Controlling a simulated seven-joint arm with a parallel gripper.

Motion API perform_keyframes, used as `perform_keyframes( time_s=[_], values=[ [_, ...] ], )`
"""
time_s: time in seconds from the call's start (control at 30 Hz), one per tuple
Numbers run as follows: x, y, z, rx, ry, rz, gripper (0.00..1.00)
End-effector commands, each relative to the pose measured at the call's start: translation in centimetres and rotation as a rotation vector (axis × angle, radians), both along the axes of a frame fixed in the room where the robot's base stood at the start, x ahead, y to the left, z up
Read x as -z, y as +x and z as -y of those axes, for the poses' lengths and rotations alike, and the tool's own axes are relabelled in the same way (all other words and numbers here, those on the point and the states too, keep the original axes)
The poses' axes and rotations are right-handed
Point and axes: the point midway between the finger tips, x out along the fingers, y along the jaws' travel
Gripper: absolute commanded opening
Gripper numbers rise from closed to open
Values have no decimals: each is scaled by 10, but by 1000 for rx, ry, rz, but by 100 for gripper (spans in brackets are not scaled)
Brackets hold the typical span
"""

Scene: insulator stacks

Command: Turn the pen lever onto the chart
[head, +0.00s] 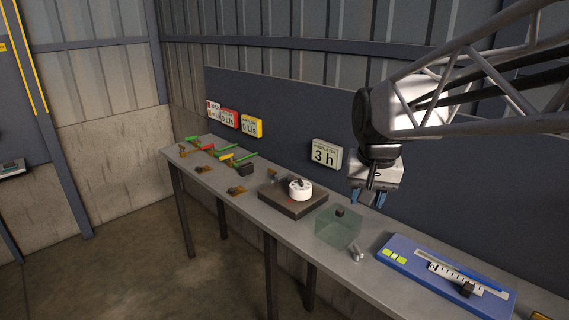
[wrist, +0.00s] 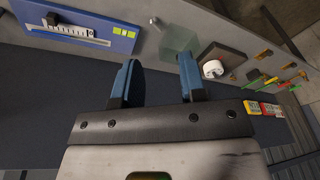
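A white drum (head: 300,190), which looks like the chart drum, stands on a dark square base (head: 292,208) in the middle of the bench. A small red mark shows on the base beside the drum; I cannot make out the pen lever for certain at this size. The drum (wrist: 212,69) and base (wrist: 232,57) also show in the wrist view, right of the fingers. My gripper (head: 368,198) hangs above the bench, right of the drum and apart from it. Its two blue fingers (wrist: 158,66) are spread, with nothing between them.
A clear box (head: 338,232) with a dark knob stands right of the base. A small metal piece (head: 357,254) lies beside it. A blue board (head: 440,276) with a scale and slider is at right. Coloured levers (head: 215,150) are at far left.

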Motion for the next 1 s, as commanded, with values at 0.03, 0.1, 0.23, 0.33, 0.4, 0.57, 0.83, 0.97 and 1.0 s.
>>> perform_keyframes(
  time_s=[0.03,0.1,0.23,0.33,0.4,0.57,0.83,0.97,1.0],
  values=[
    [-2,13,-2,10,3,-4,38],
    [-5,29,-5,23,5,-9,38],
    [-8,60,-10,52,11,-18,38],
    [-10,83,-14,73,15,-25,38],
    [-11,99,-17,90,18,-30,38],
    [-12,137,-25,124,24,-39,38],
    [-7,200,-39,183,32,-58,38],
    [-1,230,-47,212,36,-68,38],
    [0,239,-49,220,37,-70,38]
  ],
)
